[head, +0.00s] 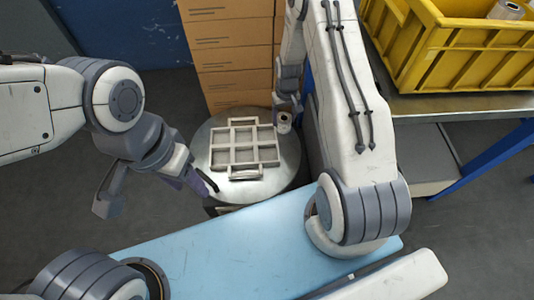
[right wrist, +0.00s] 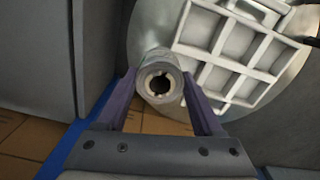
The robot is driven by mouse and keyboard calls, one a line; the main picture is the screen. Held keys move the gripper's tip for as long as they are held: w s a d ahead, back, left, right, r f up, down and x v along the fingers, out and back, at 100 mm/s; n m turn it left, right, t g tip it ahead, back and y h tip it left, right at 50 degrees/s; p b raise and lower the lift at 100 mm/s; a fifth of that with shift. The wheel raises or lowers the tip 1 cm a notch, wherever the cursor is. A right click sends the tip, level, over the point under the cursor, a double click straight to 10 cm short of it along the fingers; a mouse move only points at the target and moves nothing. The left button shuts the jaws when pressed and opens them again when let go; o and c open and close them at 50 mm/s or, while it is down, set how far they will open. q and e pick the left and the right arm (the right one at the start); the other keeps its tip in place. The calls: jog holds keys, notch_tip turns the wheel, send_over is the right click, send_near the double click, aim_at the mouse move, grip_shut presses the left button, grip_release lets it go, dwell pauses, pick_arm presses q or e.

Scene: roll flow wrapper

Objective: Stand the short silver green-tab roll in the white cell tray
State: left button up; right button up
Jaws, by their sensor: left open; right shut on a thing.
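The white cell tray (head: 243,147) lies on a round metal table, and the cells I can see look empty. It also shows at the upper right of the right wrist view (right wrist: 237,67). My right gripper (head: 285,106) is shut on a short silver roll (head: 284,122), just right of the tray in the head view. In the right wrist view the roll (right wrist: 161,80) sits between the two fingers, its dark open core facing the camera. No green tab is visible on it. My left gripper (head: 155,190) is open and empty, left of the round table.
The round metal table (head: 217,181) has bare rim around the tray. Stacked cardboard boxes (head: 232,55) stand behind it. A yellow crate (head: 455,48) with a roll (head: 507,10) inside rests on a blue-legged bench at the right. A light blue surface (head: 240,245) lies in front.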

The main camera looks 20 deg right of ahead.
jog(key=s+a+f+b, duration=0.1)
jog(key=a+f+b, duration=0.1)
jog(key=f, duration=0.1)
jog(key=s+a+f+b, duration=0.1)
jog(key=a+f+b, duration=0.1)
jog(key=a+f, duration=0.1)
jog(key=s+a+f+b, duration=0.2)
jog(key=f, duration=0.1)
jog(key=shift+a+f, duration=0.2)
jog(key=shift+a, duration=0.15)
jog(key=shift+r, duration=0.1)
